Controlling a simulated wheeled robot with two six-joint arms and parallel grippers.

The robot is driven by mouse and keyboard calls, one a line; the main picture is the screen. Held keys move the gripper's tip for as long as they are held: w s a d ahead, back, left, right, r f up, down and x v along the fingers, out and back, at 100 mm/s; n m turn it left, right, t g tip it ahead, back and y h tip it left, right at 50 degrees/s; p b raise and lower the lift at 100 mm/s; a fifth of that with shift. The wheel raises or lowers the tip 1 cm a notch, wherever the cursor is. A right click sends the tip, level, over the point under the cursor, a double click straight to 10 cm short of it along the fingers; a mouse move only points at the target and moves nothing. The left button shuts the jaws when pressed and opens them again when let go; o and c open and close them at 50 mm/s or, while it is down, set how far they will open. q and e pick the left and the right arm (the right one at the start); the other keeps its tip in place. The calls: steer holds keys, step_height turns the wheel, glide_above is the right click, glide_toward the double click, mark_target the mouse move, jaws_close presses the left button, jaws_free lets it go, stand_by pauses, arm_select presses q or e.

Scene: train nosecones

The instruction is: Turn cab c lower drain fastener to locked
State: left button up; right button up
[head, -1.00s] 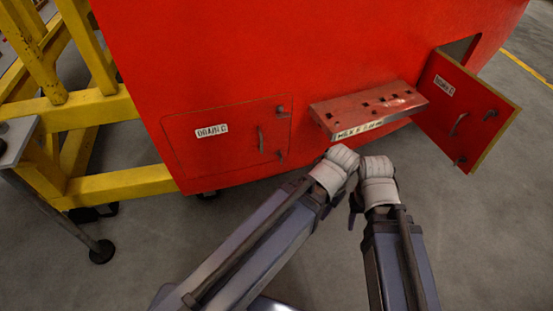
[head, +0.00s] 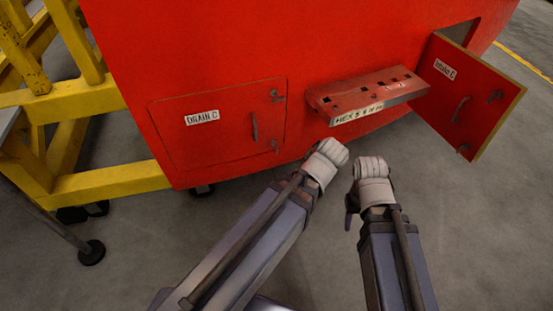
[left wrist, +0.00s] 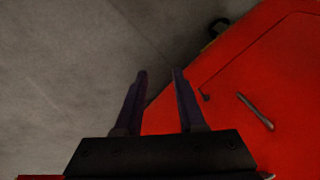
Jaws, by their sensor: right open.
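The closed red drain C door (head: 218,140) is on the left of the cab front in the head view. Its lower fastener (head: 274,146) is a small dark lever near the lower right corner; I cannot read its turn position. It also seems to show in the left wrist view (left wrist: 204,95), just right of my left gripper (left wrist: 160,73). That gripper is open and empty, apart from the fastener; its fingers are hidden in the head view. My right gripper (head: 362,200) is open, partly hidden by its wrist, and below the shelf, away from the door.
The door has an upper fastener (head: 277,96) and a handle (head: 254,127). A red shelf with square holes (head: 365,93) juts out right of it. The intake door (head: 466,100) stands open at the right. A yellow frame (head: 110,185) is at the left. Floor is clear below.

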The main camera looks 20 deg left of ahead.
arm_select(q)
steer(key=w+a+f+n+t+y+b, duration=0.3)
steer(key=w+a+f+n+t+b, duration=0.1)
steer(key=w+a+f+b, duration=0.4)
steer(key=n+t+y+b, duration=0.2)
steer(key=n+t+b, duration=0.2)
steer(key=b, duration=0.8)
glide_toward(276, 149)
steer(key=f+x, duration=0.1)
steer(key=x, duration=0.2)
steer(key=shift+w+r+b+x, duration=0.15)
steer(key=shift+b+x, duration=0.7)
steer(key=shift+x, duration=1)
steer(key=shift+w+r+b+x, duration=0.15)
steer(key=shift+b+x, duration=0.65)
steer(key=shift+x, duration=1.05)
steer(key=shift+s, duration=0.1)
steer(key=shift+c, duration=0.3)
jaws_close()
